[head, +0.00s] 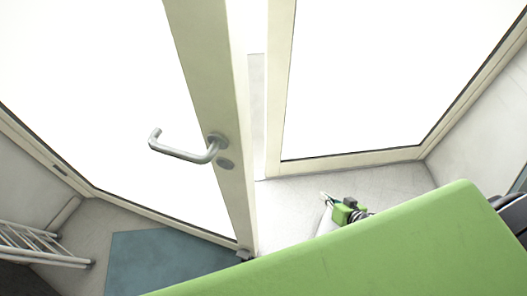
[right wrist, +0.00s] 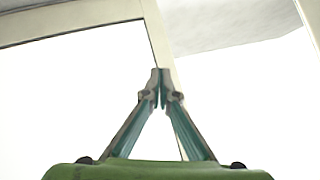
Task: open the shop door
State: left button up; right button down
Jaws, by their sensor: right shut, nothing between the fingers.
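The shop door (head: 205,70) is a bright glass panel in a cream frame, on the left in the head view. It stands ajar, with a gap between its free edge and the fixed glass panel (head: 282,110). A silver lever handle (head: 190,152) sits on the door near that edge. My right gripper (head: 328,197) is low and right of the door edge, apart from the handle. In the right wrist view its fingertips (right wrist: 161,86) meet, empty, in front of a cream frame post (right wrist: 158,40); contact cannot be told. My left gripper is not in view.
A blue-grey mat (head: 165,262) lies on the floor at the door's foot. A white rack (head: 40,247) stands at the lower left. Pale floor (head: 385,180) shows at the foot of the fixed panel. A pale wall (head: 480,125) closes the right side.

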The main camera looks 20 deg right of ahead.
jog(key=w+a+r+m+t+y+b, duration=0.1)
jog(key=w+a+r+t+y, duration=0.15)
jog(key=w+r, duration=0.4)
jog(key=w+a+r+t+y+b, duration=0.1)
jog(key=w+r+y+b, duration=0.2)
jog(key=r, duration=0.7)
jog(key=s+a+r+g+y+b, duration=0.1)
jog(key=s+a+r+g+y, duration=0.3)
jog(key=r, duration=0.4)
jog(key=s+a+r+g+y+b, duration=0.1)
jog(key=s+a+r+g+y, duration=0.1)
jog(key=a+r+y, duration=0.45)
jog(key=a+r+h+p, duration=0.1)
jog(key=a+p, duration=0.2)
jog(key=a, duration=0.6)
jog(key=shift+w+r+m+g, duration=0.15)
jog(key=shift+r+m+g, duration=0.05)
jog(key=shift+m+g, duration=0.15)
jog(key=shift+a, duration=0.15)
